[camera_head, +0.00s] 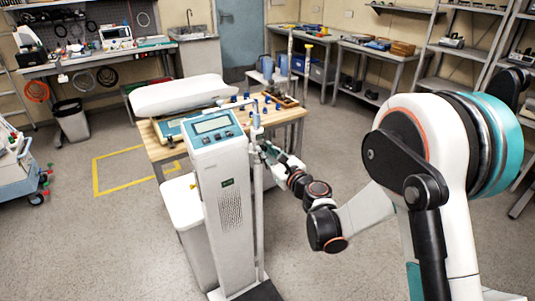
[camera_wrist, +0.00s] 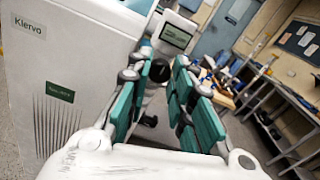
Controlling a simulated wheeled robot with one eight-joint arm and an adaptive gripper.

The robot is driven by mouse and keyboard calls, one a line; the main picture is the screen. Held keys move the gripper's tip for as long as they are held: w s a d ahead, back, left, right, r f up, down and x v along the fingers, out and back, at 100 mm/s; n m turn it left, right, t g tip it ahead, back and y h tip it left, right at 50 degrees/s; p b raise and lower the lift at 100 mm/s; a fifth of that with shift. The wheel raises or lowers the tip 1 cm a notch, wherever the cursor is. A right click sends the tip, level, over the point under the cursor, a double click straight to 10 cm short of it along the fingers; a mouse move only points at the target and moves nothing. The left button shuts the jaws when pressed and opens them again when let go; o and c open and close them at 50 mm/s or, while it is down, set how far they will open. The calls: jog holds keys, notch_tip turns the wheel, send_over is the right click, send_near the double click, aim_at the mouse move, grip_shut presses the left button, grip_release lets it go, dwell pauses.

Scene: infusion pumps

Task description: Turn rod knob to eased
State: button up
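A black round rod knob (camera_wrist: 160,70) shows in the wrist view, in line with the space between my fingertips. It sits on a pale upright rod (camera_head: 258,205) beside the tall white pump housing (camera_head: 225,185). My gripper (camera_wrist: 156,72) has its two teal-padded fingers spread, one on each side of the knob. I cannot tell whether either finger touches it. In the head view my gripper (camera_head: 268,152) is beside the rod, and the knob cannot be made out there. Which way the knob is set does not show.
A wooden-topped table (camera_head: 290,112) with small blue items stands behind the pump. A white bin (camera_head: 187,215) is left of the housing. A grey display unit (camera_wrist: 176,33) is above the knob in the wrist view. The floor (camera_head: 360,265) at right is open.

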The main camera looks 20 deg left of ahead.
grip_shut()
jog(key=shift+n, duration=0.4)
jog(key=shift+n+b, duration=0.6)
jog(key=shift+n, duration=7.9)
